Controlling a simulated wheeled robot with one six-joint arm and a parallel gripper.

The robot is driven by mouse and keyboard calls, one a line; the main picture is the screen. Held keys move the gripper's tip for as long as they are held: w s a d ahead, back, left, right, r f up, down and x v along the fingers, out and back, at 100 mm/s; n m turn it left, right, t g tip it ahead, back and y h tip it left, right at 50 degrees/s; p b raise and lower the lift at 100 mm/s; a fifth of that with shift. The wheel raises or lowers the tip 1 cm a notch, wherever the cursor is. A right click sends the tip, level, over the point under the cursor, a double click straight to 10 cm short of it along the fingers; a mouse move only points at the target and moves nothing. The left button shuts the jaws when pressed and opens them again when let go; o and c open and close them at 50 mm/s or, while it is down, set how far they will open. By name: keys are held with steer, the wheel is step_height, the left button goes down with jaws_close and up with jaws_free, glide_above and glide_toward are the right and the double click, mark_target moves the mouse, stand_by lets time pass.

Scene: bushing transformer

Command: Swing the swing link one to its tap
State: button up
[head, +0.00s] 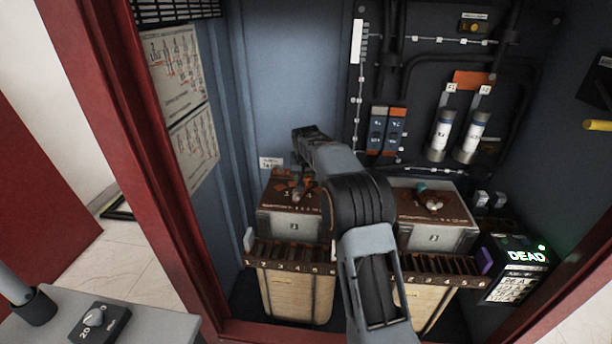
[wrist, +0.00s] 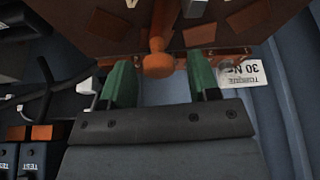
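In the wrist view, a copper-coloured link with a round-ended knob (wrist: 158,62) stands out from a brown top plate (wrist: 95,42). My gripper (wrist: 160,82) has its two green fingers apart, one on each side of the knob, with gaps showing between. I cannot tell how deep the knob sits between them. In the head view, my arm reaches over the left grey transformer box (head: 289,222), and its fingertips are hidden there. Copper link parts (head: 297,188) show on that box's brown top. I cannot read which link is number one.
The right transformer box (head: 432,238) has similar link parts on top. Numbered terminal strips run along both fronts. A meter (head: 515,262) reads DEAD. Cylindrical fuses (head: 441,135) and switches (head: 386,130) are on the back wall. The red cabinet frame (head: 150,180) bounds the left.

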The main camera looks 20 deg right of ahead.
mark_target(306, 197)
steer(key=p+v, duration=0.1)
steer(key=v, duration=1.3)
steer(key=shift+w, duration=0.1)
steer(key=s+a+f+n+g+p, duration=0.1)
steer(key=s+f+n, duration=0.1)
steer(key=s+f, duration=0.4)
steer(key=s+a+r+p, duration=0.1)
steer(key=s+r+p, duration=0.1)
steer(key=s, duration=0.7)
steer(key=s+a+r+n+p, duration=0.1)
steer(key=s+p, duration=0.3)
steer(key=s, duration=0.4)
steer(key=s+a+r+y+p, duration=0.1)
steer(key=s+a+r+p, duration=0.1)
steer(key=s, duration=0.7)
steer(key=shift+s+r+p, duration=0.3)
steer(key=shift+r+p, duration=0.1)
steer(key=shift+r, duration=0.25)
steer(key=shift+c, duration=0.2)
